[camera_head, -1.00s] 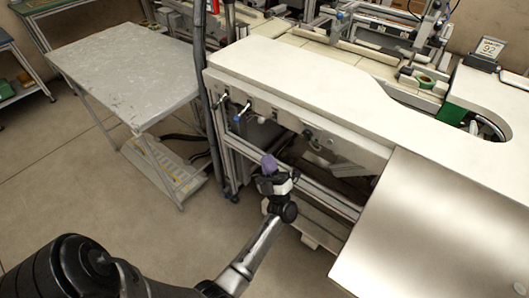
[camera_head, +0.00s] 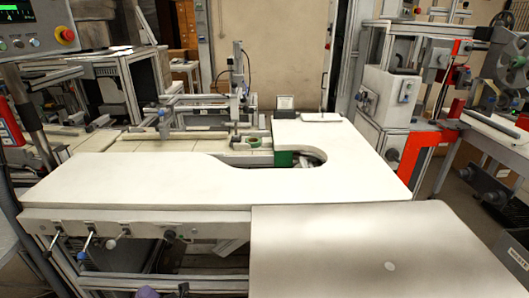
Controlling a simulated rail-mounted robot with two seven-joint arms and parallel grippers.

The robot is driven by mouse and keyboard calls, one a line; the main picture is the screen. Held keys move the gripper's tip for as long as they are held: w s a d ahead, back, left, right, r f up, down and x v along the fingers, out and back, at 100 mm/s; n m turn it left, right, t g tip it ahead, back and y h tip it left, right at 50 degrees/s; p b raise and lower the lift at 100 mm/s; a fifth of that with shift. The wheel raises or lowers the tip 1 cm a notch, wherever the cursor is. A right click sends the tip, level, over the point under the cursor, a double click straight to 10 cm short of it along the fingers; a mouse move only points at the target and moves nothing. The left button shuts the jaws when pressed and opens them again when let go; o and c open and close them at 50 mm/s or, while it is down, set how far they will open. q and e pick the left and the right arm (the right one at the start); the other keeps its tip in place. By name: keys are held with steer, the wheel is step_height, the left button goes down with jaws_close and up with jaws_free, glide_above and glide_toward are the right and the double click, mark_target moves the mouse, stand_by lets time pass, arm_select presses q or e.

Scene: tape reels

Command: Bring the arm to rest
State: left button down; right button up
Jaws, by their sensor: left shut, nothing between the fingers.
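My left gripper (camera_head: 150,292) shows only as its purple fingertips and a bit of its body at the bottom edge of the head view, below the front of the white worktable (camera_head: 130,182). It is shut and holds nothing. The rest of my left arm is out of the picture. My right gripper is not in view.
A bare grey metal panel (camera_head: 340,245) adjoins the table at the front right. A green-cored tape ring (camera_head: 254,142) sits near the table's cut-out. Orange-framed machinery (camera_head: 415,150) stands on the right. The white tabletop is largely clear.

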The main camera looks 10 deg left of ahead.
arm_select(q)
steer(key=w+d+f+m+t+h, duration=0.3)
steer(key=w+m+t+h, duration=0.35)
steer(key=m+h, duration=0.5)
steer(key=w+d+f+m+t+h, duration=0.3)
steer(key=w+m+t+h, duration=0.35)
steer(key=m+h, duration=0.5)
steer(key=s+d+r+m+g+h+p, duration=0.25)
steer(key=s+g+p, duration=0.3)
steer(key=s, duration=0.65)
steer(key=s+d+r+m+g+h+p, duration=0.15)
steer(key=s+d+r+g+p, duration=0.35)
steer(key=s, duration=0.8)
steer(key=s+d+m+g+h+p, duration=0.1)
steer(key=s+d+m+g+p, duration=0.25)
steer(key=s+p, duration=0.6)
step_height(320, 180, up, 37)
steer(key=s+a+p, duration=0.1)
steer(key=s+p, duration=0.1)
steer(key=p, duration=3.2)
steer(key=shift+s+r+p, duration=0.15)
steer(key=shift+r+p, duration=0.05)
steer(key=shift+p, duration=0.15)
